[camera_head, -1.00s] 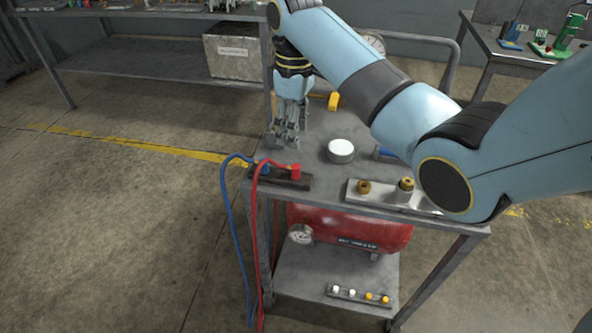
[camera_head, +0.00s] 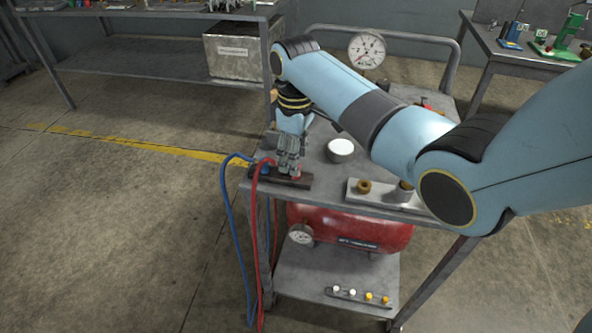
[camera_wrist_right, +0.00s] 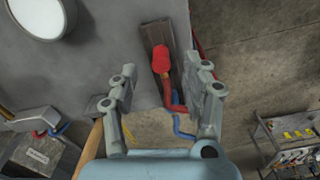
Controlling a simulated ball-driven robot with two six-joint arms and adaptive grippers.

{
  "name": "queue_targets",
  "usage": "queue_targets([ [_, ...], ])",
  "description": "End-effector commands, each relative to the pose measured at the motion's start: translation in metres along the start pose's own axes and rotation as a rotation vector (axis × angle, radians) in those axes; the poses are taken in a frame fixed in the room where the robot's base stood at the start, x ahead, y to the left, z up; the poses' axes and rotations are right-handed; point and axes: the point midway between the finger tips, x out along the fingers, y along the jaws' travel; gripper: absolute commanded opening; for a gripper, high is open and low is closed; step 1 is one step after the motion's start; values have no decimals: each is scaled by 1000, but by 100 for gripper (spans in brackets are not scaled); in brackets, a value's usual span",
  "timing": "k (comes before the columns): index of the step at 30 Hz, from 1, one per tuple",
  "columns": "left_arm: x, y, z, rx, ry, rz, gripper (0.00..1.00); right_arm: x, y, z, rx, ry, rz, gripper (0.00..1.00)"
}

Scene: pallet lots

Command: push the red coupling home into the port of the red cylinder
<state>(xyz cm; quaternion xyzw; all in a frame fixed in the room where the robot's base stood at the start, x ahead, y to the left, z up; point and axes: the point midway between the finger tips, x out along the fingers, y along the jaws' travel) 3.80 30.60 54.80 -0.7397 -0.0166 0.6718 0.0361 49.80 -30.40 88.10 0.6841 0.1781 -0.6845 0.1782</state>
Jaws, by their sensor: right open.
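The red coupling (camera_wrist_right: 161,60) sits on a dark block (camera_wrist_right: 154,35) with its red hose trailing off. In the head view it is mostly hidden behind my right gripper (camera_head: 289,170), at the cart top's near left corner. My right gripper is open, with one finger on each side of the coupling in the wrist view; I cannot tell whether they touch it. A red tank (camera_head: 375,233) lies under the cart top; I see no port on it. My left gripper is not in view.
A blue hose (camera_head: 226,210) runs beside the red hose (camera_head: 256,215). A white round disc (camera_head: 340,147) and a pale plate with brass fittings (camera_head: 364,187) are on the cart top. A pressure gauge (camera_head: 367,49) stands at the back. My right arm crosses above the cart.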

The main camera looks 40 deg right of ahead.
Motion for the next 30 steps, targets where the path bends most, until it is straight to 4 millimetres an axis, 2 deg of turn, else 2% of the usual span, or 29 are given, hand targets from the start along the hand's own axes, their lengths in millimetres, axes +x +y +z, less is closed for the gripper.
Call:
queue_targets([
  [3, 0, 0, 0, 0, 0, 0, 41, 20, -2, 2, 0, -2, -2, 48],
  [7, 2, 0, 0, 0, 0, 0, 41, 33, -2, 2, 0, -1, -1, 48],
  [19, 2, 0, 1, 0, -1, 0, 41, 35, -2, 1, 0, 0, 0, 46],
  [30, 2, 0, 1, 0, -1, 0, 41, 35, -2, 1, 0, 0, 0, 0],
])
